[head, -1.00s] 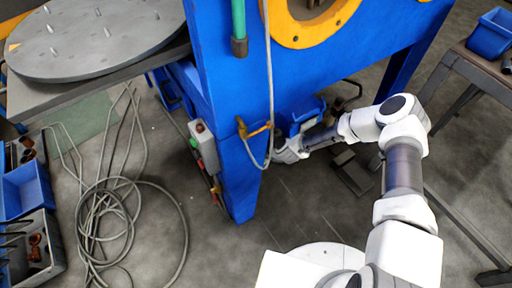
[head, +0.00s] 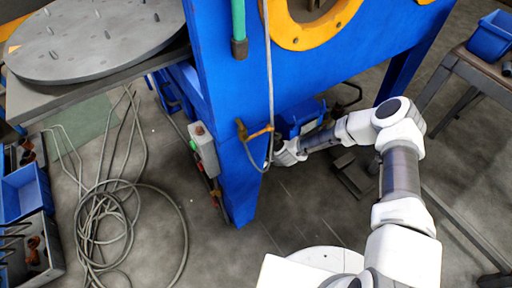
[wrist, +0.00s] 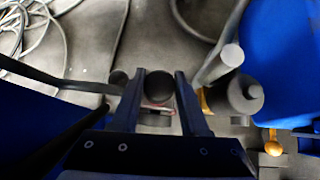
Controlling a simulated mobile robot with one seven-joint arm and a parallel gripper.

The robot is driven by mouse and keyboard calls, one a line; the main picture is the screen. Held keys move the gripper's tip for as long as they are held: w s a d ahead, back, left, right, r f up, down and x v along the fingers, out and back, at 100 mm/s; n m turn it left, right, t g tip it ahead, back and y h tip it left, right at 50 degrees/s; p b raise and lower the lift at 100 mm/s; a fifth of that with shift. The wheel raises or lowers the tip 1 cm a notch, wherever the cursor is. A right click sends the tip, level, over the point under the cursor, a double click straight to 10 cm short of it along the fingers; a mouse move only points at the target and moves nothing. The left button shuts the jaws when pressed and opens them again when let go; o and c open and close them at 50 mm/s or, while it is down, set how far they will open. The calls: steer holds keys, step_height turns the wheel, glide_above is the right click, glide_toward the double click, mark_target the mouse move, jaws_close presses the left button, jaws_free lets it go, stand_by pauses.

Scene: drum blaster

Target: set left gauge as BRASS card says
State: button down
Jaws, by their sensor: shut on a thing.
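My gripper (wrist: 160,92) is shut on a dark round knob (wrist: 159,88), which sits between its two black fingers in the wrist view. In the head view my arm reaches low behind the blue machine leg (head: 242,185), and the white wrist end (head: 286,153) is beside that leg. The fingers and knob are hidden there. I cannot make out the left gauge, its reading or the BRASS card in either view.
A grey hose (head: 268,80) hangs down to a brass valve (head: 256,132) beside my wrist. A control box with buttons (head: 204,150) is on the leg's left. Coiled cable (head: 108,215) lies on the floor at left. Grey cylindrical fittings (wrist: 244,94) stand close right of my fingers.

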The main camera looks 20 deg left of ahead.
steer(key=shift+n, duration=0.3)
steer(key=shift+n+g+y, duration=0.6)
steer(key=shift+n+g, duration=0.3)
steer(key=shift+n, duration=0.1)
steer(key=n+g, duration=0.3)
steer(key=n, duration=0.1)
steer(key=shift+w+y, duration=0.1)
steer(key=shift+y, duration=0.3)
steer(key=n+g, duration=0.3)
steer(key=n, duration=0.1)
steer(key=shift+n+g+h, duration=0.8)
steer(key=shift+n+g, duration=0.6)
steer(key=shift+n, duration=0.5)
steer(key=shift+n+g, duration=0.3)
steer(key=shift+n, duration=0.1)
steer(key=shift+c, duration=2.1)
jaws_free()
